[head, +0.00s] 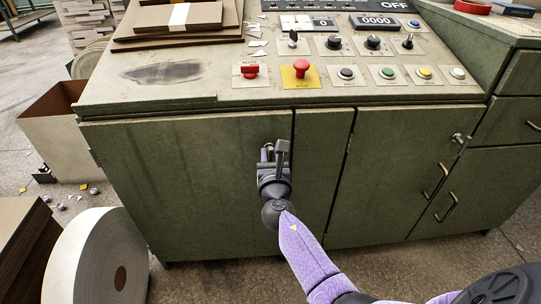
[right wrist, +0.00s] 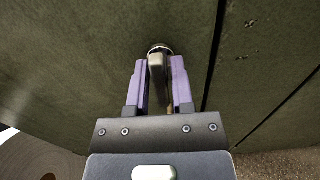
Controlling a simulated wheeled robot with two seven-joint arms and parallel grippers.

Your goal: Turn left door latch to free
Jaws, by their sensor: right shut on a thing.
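The left door (head: 190,170) of the green cabinet is closed in the head view. Its metal latch (right wrist: 156,68) stands out from the door near its right edge, seen between the purple fingers in the right wrist view. My right gripper (right wrist: 158,85) is shut on the latch, one finger on each side of its handle. In the head view my right gripper (head: 273,165) is at the door's upper right and hides most of the latch. My left gripper is not in view.
Above the doors, the panel carries a red knob (head: 250,70), a red stop button (head: 301,68) and several other controls. Another latch (head: 459,138) is on the right door. A large white roll (head: 92,262) and an open cardboard box (head: 55,120) stand at the left.

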